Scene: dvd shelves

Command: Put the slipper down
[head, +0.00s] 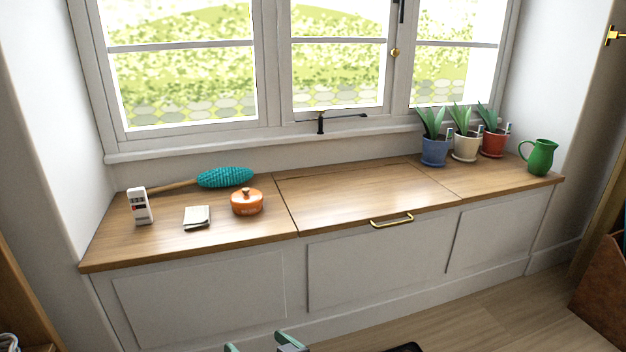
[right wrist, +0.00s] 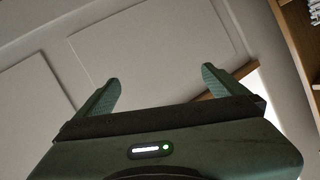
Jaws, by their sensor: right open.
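I can make out no slipper in either view. My right gripper (head: 259,342) shows at the bottom edge of the head view, with only its greenish fingertips in sight, in front of the white bench panels. In the right wrist view its two fingers (right wrist: 160,78) are spread wide, with nothing between them. White panelling and a strip of wood show beyond them. My left gripper is not in view.
A window bench (head: 350,200) has a hinged lid with a brass handle (head: 392,220). A dark object (head: 405,347) at the bottom edge is mostly cut off.

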